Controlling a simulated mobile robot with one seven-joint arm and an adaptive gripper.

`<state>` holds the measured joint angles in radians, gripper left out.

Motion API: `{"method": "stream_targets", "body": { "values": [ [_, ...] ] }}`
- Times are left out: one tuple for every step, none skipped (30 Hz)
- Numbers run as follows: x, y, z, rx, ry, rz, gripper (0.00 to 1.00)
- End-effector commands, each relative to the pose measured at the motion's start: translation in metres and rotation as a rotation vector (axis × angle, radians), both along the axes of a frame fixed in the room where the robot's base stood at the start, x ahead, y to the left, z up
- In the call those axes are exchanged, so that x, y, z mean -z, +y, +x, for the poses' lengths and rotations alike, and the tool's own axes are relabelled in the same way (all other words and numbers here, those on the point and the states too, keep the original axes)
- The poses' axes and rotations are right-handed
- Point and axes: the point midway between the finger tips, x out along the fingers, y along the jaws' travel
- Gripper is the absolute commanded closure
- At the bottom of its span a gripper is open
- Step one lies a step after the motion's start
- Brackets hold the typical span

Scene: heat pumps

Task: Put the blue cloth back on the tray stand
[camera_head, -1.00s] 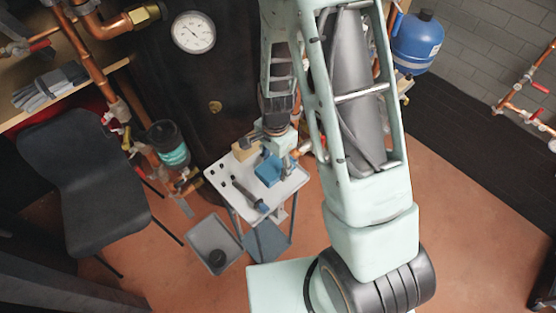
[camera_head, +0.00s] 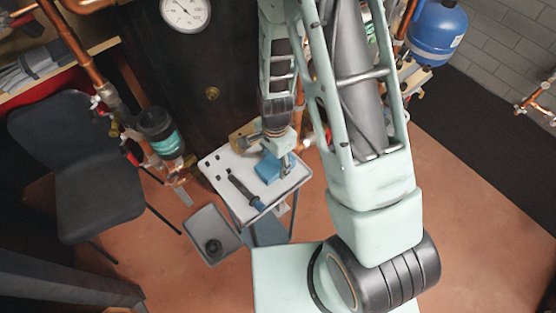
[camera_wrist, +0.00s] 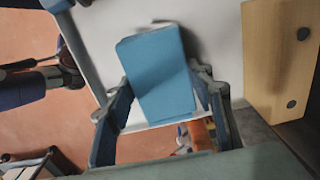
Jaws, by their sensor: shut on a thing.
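The blue cloth (camera_head: 268,168) is a folded, flat block over the right part of the white tray stand (camera_head: 226,172). In the wrist view the cloth (camera_wrist: 158,75) sits between the two fingers of my gripper (camera_wrist: 165,88), which is shut on it. The pale top of the tray stand (camera_wrist: 95,35) lies beneath it, with a dark shadow near the cloth's far corner. I cannot tell whether the cloth touches the top. In the head view my gripper (camera_head: 281,169) is partly hidden by its own wrist.
A dark-handled tool (camera_head: 245,190) lies on the tray top, left of the cloth. A wooden block (camera_wrist: 272,60) stands close on the right in the wrist view. A grey bin (camera_head: 213,232) is on the floor beside the stand. A black chair (camera_head: 85,165) stands left.

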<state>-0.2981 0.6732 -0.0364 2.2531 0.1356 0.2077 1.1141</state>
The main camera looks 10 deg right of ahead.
Motion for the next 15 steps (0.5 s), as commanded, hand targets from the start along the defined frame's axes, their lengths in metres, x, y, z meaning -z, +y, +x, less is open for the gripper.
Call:
{"method": "stream_targets", "body": {
  "values": [
    [-0.0004, 0.0003, -0.0001, -0.001, 0.0, 0.0, 0.74],
    [-0.0007, 0.0002, 0.0, 0.0, 0.0, 0.0, 0.74],
    [-0.0008, 0.0001, 0.0, 0.0, 0.0, 0.0, 0.74],
    [-0.0008, 0.0001, 0.0, 0.0, 0.0, 0.0, 0.74],
    [-0.0009, 0.0001, 0.0, 0.0, 0.0, 0.0, 0.74],
    [-0.0005, 0.0001, 0.0001, 0.0, 0.0, 0.0, 0.74],
    [0.0004, 0.0001, 0.0001, 0.0, 0.0, 0.0, 0.74],
    [0.0016, 0.0, 0.0001, 0.0, 0.0, 0.0, 0.74],
    [0.0034, 0.0, 0.0002, 0.001, 0.0, 0.0, 0.74],
    [0.0044, 0.0, 0.0002, 0.001, 0.0, 0.0, 0.74],
    [0.0027, -0.0001, 0.0002, 0.001, 0.0, 0.0, 0.48],
    [0.0023, -0.0001, 0.0002, 0.001, 0.0, 0.0, 0.44],
    [0.0023, -0.0001, 0.0002, 0.001, 0.0, 0.0, 0.41],
    [0.0023, -0.0001, 0.0002, 0.001, 0.0, 0.0, 0.37],
    [0.0023, -0.0001, 0.0002, 0.001, 0.0, 0.0, 0.34]
  ]
}}
